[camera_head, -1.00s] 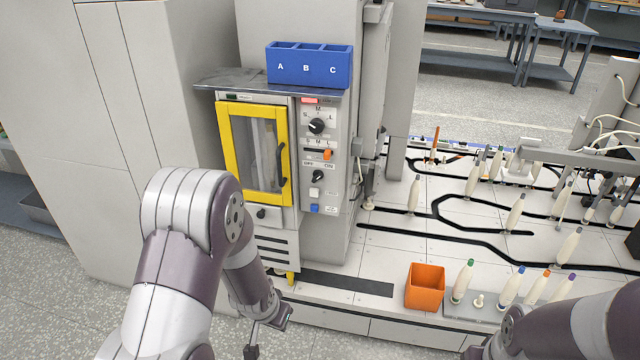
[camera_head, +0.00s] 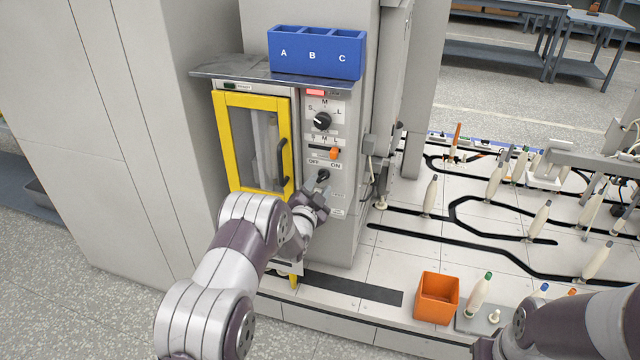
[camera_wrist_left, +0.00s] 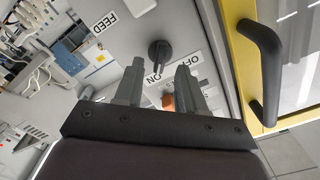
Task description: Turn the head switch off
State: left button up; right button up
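The head switch (camera_head: 323,175) is a black rotary knob on the grey machine panel, under an OFF/ON label. In the left wrist view the knob (camera_wrist_left: 160,50) lies just beyond my fingertips; its handle appears to point toward the ON side. My left gripper (camera_head: 319,189) is right in front of the panel at the knob's height. In the left wrist view its two fingers (camera_wrist_left: 159,68) are apart, with nothing held between them. Whether they touch the knob cannot be told.
The yellow-framed door (camera_head: 288,150) with a dark handle (camera_wrist_left: 262,60) is beside the switch. Above it are an orange slider (camera_head: 335,154) and a size knob (camera_head: 322,121). A blue A-B-C bin (camera_head: 316,70) sits on top. An orange box (camera_head: 437,297) stands at lower right.

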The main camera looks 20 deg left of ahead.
pick_arm(q)
jog(key=shift+w, duration=0.55)
jog(key=shift+w+f, duration=0.1)
jog(key=shift+w, duration=0.45)
jog(key=shift+s, duration=0.1)
grip_shut()
